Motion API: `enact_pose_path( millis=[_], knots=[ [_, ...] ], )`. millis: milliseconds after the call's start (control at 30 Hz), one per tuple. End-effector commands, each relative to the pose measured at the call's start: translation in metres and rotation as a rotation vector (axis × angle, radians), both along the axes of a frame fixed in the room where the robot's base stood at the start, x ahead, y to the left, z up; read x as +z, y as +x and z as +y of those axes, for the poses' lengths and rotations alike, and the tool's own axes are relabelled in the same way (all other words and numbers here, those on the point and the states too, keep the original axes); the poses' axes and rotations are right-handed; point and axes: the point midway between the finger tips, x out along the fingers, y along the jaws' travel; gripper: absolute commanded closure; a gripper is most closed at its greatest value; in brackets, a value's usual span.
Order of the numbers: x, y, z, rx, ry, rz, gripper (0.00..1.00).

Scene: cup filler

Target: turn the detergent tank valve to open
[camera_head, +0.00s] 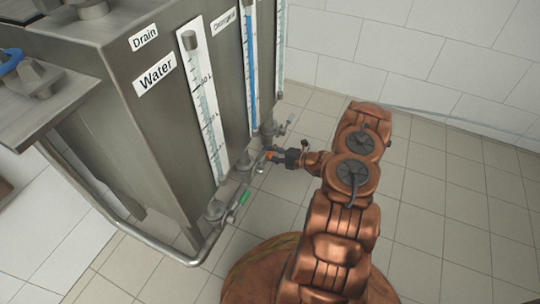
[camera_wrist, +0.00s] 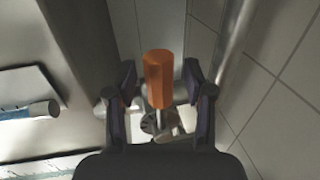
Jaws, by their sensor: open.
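The valve with the orange handle (camera_head: 271,155) is on the pipework below the tank gauge with blue liquid, near the "Detergent" label (camera_head: 223,22). In the wrist view the orange handle (camera_wrist: 158,78) points up the picture, with its metal valve body behind it. My gripper (camera_head: 284,157) is at the orange handle, reaching in from the right. In the wrist view my gripper (camera_wrist: 160,84) is open, one finger on each side of the handle. A gap shows on both sides. In the head view the fingertips are small and partly hard to make out.
A green-handled valve (camera_head: 244,198) is nearer, below the "Water" label (camera_head: 157,73). Another valve (camera_head: 290,122) lies farther back. A metal pipe (camera_head: 165,247) runs along the tank's base. The tiled floor (camera_head: 450,200) to the right is clear.

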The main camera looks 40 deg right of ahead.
Motion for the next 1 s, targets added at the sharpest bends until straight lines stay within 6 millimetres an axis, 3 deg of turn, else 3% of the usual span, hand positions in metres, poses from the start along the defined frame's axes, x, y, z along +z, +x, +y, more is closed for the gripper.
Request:
enact_pose_path(
  millis=[333, 833, 1000],
  knots=[
    [-0.0004, 0.0032, 0.002, 0.0, -0.001, 0.001, 0.47],
    [-0.0005, 0.003, 0.0019, 0.0, -0.001, 0.001, 0.99],
    [-0.0006, 0.003, 0.0019, 0.0, -0.001, 0.001, 1.0]
  ],
)
